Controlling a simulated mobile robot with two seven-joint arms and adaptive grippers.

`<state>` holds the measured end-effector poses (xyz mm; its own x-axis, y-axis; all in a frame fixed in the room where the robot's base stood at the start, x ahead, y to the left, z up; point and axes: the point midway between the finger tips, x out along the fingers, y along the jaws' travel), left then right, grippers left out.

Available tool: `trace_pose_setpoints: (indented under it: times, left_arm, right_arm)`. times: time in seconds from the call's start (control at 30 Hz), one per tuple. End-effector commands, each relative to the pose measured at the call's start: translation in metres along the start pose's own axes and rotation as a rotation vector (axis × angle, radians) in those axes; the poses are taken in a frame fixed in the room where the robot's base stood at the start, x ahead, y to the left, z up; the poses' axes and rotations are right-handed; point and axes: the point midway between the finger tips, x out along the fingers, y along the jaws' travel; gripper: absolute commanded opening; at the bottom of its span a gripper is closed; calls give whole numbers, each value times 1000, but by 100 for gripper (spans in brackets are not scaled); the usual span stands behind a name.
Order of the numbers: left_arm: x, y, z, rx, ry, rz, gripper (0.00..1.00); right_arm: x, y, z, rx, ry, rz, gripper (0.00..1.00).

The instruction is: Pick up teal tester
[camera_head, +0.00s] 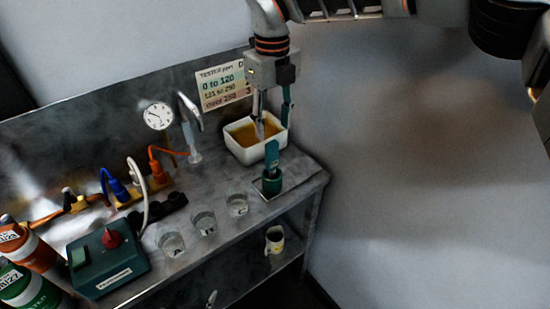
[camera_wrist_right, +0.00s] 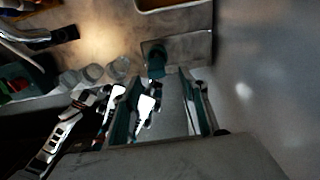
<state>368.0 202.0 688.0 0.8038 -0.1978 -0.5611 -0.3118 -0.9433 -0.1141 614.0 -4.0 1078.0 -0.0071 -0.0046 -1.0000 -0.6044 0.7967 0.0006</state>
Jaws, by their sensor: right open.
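The teal tester (camera_head: 272,183) stands upright on a small square plate (camera_head: 290,184) near the bench's right end, its flat stem pointing up. In the right wrist view the tester (camera_wrist_right: 155,62) shows beyond the fingers, by the plate's edge. My right gripper (camera_head: 273,112) points down above the tester, its two teal fingers apart and empty. In its own wrist view the right gripper (camera_wrist_right: 160,108) shows a clear gap between the fingers. I do not see my left gripper.
A white tub (camera_head: 245,151) of amber liquid is behind the tester. Several clear cups, including one (camera_head: 237,205), stand to its left. A mug (camera_head: 274,239) sits on the lower shelf. A teal box with a red knob (camera_head: 110,262) is at left. Right of the bench is free.

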Motion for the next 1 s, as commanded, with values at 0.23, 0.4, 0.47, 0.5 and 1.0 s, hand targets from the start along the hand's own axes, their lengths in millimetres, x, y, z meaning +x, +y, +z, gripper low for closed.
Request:
trace_pose_setpoints:
  times: [0.23, 0.4, 0.47, 0.5, 1.0]
  left_arm:
    - [0, -2, -7, 1, 10, -3, 40]
    - [-6, 2, 2, -2, -11, 3, 40]
    - [-7, 2, 1, -2, -12, 3, 40]
    - [-7, 1, -1, -2, -11, 3, 40]
    - [-5, -4, -9, 0, -2, -5, 40]
  right_arm:
    - [19, 2, 0, -1, 0, 3, 43]
    - [36, 3, 0, -2, 1, 3, 43]
    - [44, 4, -1, -3, 2, 4, 43]
    - [50, 5, -1, -4, 1, 4, 43]
    - [77, 5, 0, -2, -3, 3, 40]
